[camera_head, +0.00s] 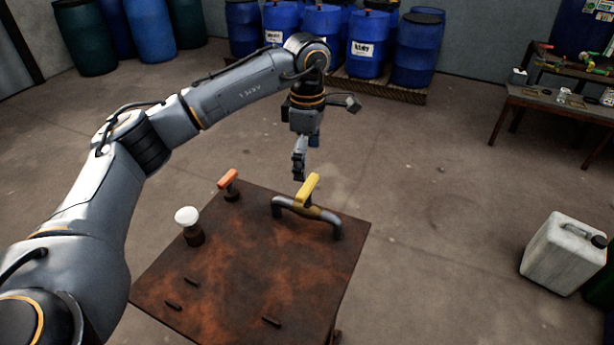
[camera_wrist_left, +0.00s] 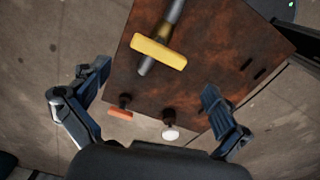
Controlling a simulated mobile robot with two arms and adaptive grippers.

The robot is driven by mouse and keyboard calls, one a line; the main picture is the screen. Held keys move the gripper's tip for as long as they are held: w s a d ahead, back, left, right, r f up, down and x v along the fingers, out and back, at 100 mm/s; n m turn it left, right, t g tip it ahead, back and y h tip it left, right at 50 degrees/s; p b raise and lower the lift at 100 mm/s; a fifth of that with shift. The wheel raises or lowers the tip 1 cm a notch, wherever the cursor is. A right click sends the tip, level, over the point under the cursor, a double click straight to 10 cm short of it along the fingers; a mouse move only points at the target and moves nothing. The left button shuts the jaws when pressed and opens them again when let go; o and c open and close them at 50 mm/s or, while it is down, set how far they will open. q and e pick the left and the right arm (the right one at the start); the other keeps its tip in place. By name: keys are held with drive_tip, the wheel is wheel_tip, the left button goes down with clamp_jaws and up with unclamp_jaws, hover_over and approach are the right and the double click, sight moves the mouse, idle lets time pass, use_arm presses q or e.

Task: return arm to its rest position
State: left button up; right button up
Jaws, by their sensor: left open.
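My left arm reaches in from the left in the head view, and its gripper (camera_head: 299,166) hangs pointing down above the far edge of a rusty brown table. In the left wrist view the gripper (camera_wrist_left: 150,108) shows its two fingers wide apart with nothing between them held. The yellow handle (camera_head: 308,188) on a grey bent pipe (camera_head: 327,218) is just below and to the right of the gripper, apart from it. The yellow handle also shows in the left wrist view (camera_wrist_left: 158,53). My right gripper is not in view.
The rusty table (camera_head: 240,280) carries an orange handle (camera_head: 228,178) and a white knob (camera_head: 187,216). Blue barrels (camera_head: 368,45) stand on a pallet at the back. A white canister (camera_head: 562,255) stands on the floor at right, below a wooden bench (camera_head: 550,105). The floor between is clear.

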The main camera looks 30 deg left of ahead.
use_arm(q)
drive_tip(key=shift+r, duration=1)
drive_tip(key=shift+r, duration=0.1)
